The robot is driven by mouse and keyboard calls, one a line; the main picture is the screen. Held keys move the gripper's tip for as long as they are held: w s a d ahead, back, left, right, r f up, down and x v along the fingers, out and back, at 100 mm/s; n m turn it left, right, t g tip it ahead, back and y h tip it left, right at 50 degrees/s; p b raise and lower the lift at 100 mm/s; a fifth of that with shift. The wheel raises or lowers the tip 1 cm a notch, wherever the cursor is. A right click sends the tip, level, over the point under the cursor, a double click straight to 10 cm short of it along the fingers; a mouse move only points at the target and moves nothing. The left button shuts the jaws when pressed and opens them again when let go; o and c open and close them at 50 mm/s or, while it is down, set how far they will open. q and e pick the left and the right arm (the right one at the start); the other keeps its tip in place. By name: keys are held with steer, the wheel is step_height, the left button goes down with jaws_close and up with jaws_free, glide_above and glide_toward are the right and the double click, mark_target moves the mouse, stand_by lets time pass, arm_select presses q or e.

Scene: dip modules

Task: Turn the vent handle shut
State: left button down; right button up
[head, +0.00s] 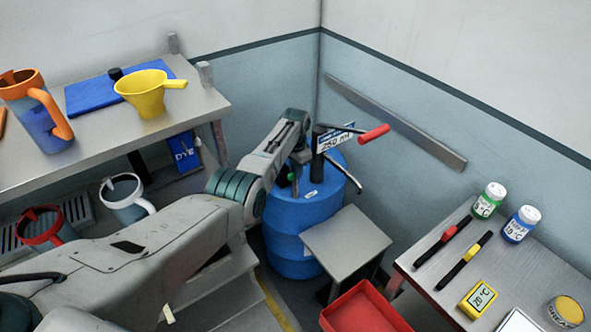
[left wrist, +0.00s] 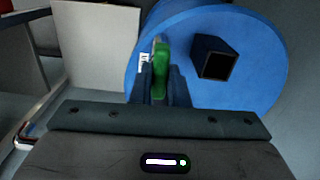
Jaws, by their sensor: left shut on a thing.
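The vent handle is a small green lever on top of the blue drum (head: 290,225). In the left wrist view the green vent handle (left wrist: 162,56) stands between my two dark fingers, beside the black square pump post (left wrist: 213,66). My left gripper (left wrist: 160,88) is shut on it. In the head view my left gripper (head: 295,178) reaches down onto the drum top, and only a bit of green shows beside it. The lever's base is hidden by the fingers. My right gripper is in neither view.
The pump's red-gripped crank (head: 374,133) and dark spout (head: 346,177) stick out close to my gripper. A small grey stand (head: 346,239) and red tray (head: 364,310) are in front.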

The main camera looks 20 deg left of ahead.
arm_select(q)
steer(key=shift+w+r+m, duration=0.1)
steer(key=shift+m, duration=0.3)
steer(key=c, duration=1.4)
jaws_free()
steer(key=shift+r, duration=0.4)
step_height(320, 180, up, 10)
steer(key=b, duration=0.1)
steer(key=shift+f, duration=0.15)
